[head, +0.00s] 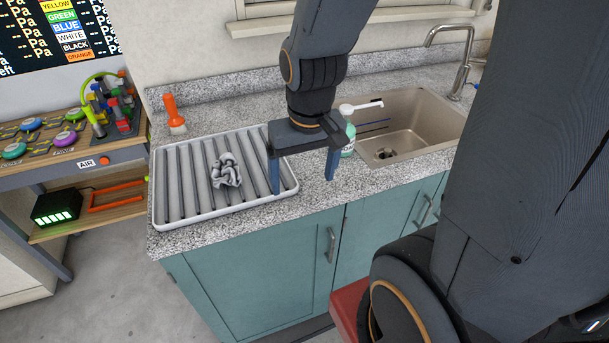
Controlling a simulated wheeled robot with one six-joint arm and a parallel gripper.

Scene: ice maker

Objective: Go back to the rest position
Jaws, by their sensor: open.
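My gripper (303,172) hangs from my dark arm over the front part of the speckled countertop (225,210). Its two blue fingers point down and stand wide apart, with nothing between them. The left finger overlaps the right end of a ribbed white drying tray (160,205) in the picture; I cannot tell whether it touches it. A crumpled grey cloth (226,171) lies on the tray. A pump bottle (349,138) with a white top stands just behind and right of my gripper, partly hidden by it.
A sink (415,125) with a tall faucet (462,62) is at the right. Teal cabinets (260,265) with handles are below the counter. A wooden bench (80,150) with colored parts is at the left.

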